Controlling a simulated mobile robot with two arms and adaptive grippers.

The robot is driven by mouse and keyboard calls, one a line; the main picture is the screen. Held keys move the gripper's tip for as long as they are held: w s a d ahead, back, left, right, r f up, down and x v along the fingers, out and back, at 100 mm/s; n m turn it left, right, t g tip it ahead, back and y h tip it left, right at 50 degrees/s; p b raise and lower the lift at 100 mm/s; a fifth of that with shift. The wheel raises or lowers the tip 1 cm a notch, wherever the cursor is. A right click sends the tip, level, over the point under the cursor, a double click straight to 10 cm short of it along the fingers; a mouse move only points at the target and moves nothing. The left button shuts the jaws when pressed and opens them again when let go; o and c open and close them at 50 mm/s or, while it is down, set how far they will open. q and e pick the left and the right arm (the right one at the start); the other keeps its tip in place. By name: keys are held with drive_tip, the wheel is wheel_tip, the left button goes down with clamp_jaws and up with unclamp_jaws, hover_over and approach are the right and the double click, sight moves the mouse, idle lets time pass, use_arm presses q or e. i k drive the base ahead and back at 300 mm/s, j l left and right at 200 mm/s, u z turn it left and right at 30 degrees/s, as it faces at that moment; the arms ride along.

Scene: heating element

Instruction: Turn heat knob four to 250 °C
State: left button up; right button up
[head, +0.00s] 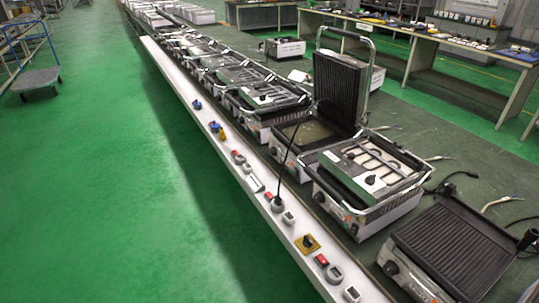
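Several contact grills stand in a row on a long bench. The nearest grill (455,245) has a ribbed dark plate and a black front knob (390,268). The grill behind it (370,175) has front knobs, one at its left (319,198) and one at its right (353,230), and another dark knob (370,180) on its upper box. The third grill (320,110) has its ribbed lid raised and a front knob (273,151). I cannot tell which is heat knob four, and no temperature marks are readable. Neither gripper is recognisable in view.
A white rail (215,145) with sockets and red switches runs along the bench front. A black cable rises from a plug (277,204) on it. Loose cables lie at the right. A blue trolley (35,80) stands far left. The green floor (110,200) left of the rail is clear.

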sight(272, 152)
drive_tip(key=i+j+u, duration=0.1)
drive_tip(key=i+j, duration=0.25)
drive_tip(key=j, duration=0.15)
drive_tip(key=i+j, duration=0.4)
drive_tip(key=j+u, duration=0.05)
drive_tip(key=j, duration=0.1)
